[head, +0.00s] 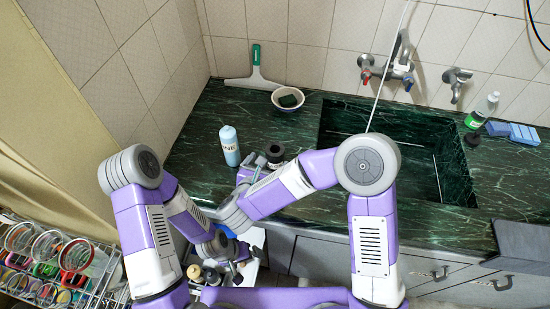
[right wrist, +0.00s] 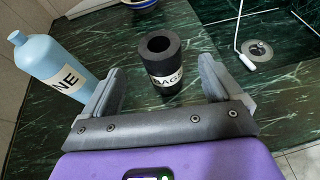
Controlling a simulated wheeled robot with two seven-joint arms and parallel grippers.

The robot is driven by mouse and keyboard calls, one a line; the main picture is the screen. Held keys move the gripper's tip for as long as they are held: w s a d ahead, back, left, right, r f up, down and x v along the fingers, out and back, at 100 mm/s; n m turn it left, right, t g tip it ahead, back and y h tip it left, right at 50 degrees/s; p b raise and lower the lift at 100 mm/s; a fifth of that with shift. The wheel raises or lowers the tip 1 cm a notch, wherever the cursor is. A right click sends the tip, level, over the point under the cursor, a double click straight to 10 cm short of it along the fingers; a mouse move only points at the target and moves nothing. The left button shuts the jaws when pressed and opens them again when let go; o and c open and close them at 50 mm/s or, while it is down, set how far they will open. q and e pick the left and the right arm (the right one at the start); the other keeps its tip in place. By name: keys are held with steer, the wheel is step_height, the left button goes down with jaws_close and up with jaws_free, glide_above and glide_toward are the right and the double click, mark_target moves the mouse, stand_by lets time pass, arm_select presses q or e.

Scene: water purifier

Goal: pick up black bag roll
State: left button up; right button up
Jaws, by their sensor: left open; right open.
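The black bag roll (head: 275,154) stands upright on the dark green counter, near its front edge. In the right wrist view the roll (right wrist: 161,66) is a black hollow cylinder with a white label reading "BAGS". My right gripper (head: 252,174) is open at the counter's front edge, just left of the roll. In the right wrist view its two grey fingers stand on either side of the roll, with visible gaps and no contact. My left gripper (head: 236,262) is low, in front of the counter, open and partly hidden by my arms.
A light blue bottle (head: 229,146) stands left of the roll; it also shows in the right wrist view (right wrist: 47,62). A bowl (head: 288,99) and squeegee (head: 254,72) are behind. A sink (head: 400,150) lies right.

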mark_target(273, 155)
steer(key=b+x, duration=0.1)
steer(key=x, duration=0.6)
steer(key=shift+w+d+f, duration=0.1)
steer(key=shift+w+d, duration=0.1)
steer(key=shift+w, duration=0.15)
steer(key=c, duration=1.1)
